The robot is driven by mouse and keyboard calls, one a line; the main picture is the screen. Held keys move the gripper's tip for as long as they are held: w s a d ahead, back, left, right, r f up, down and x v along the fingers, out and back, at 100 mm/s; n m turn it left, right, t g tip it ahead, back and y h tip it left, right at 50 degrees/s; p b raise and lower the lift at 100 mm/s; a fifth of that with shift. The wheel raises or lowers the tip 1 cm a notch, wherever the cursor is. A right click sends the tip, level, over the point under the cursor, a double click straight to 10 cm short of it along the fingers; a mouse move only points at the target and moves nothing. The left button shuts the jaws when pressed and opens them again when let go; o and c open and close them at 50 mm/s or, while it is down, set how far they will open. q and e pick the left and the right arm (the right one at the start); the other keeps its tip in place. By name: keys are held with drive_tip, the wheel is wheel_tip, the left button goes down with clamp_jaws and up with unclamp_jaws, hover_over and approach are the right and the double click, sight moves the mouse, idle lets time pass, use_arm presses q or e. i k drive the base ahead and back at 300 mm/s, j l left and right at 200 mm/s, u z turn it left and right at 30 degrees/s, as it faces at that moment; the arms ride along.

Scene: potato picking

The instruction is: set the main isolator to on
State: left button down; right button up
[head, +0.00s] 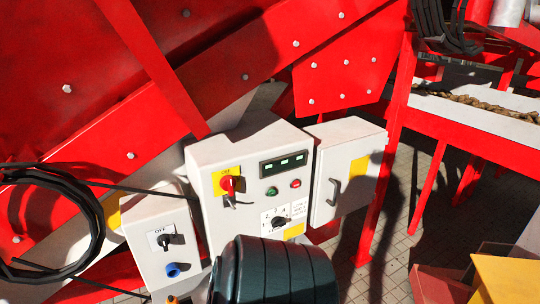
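A red rotary switch on a yellow plate (228,184), which looks like the main isolator, sits on the upper left of the grey middle cabinet (215,222). The small lettering on its plate seems to read OFF. A small dark and metal piece hangs just below the red knob; I cannot tell what it is. A smaller grey box (148,262) at the left has a black rotary knob (170,239) under an OFF label and a blue socket (173,270). Neither of my grippers shows in the head view.
The middle cabinet also has a display (284,164), a green button (272,191), a red button (295,184) and a black selector (279,221). A dark rounded body (275,272) covers the cabinet's lower front. A handled cabinet (345,160) stands right. Black cable (95,215) loops left.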

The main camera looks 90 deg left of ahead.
sight(228, 182)
drive_tip(key=k+l+u, duration=0.1)
drive_tip(key=u, duration=1.95)
